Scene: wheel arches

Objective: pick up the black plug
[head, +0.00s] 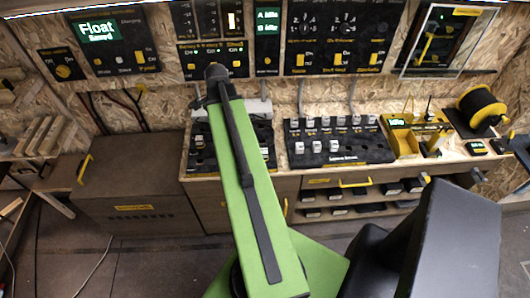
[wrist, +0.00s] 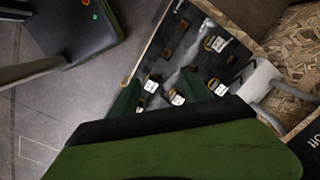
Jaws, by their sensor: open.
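In the wrist view, my gripper (wrist: 160,93) is open, its two green fingers apart over a dark socket board (wrist: 170,55). Several small plugs with white labels stand on this board. One plug (wrist: 177,98) shows between the fingers, and another (wrist: 150,85) is close to the left finger. A further plug (wrist: 216,43) is farther up the board. I cannot tell which of them is the black plug. In the head view, my green arm reaches over the left socket board (head: 200,150) and hides part of it. My gripper's fingers cannot be made out there.
A second board (head: 340,143) with several plugs lies to the right on the bench. A grey bent tube (wrist: 262,82) rises by the board's right edge in the wrist view. Control panels line the back wall.

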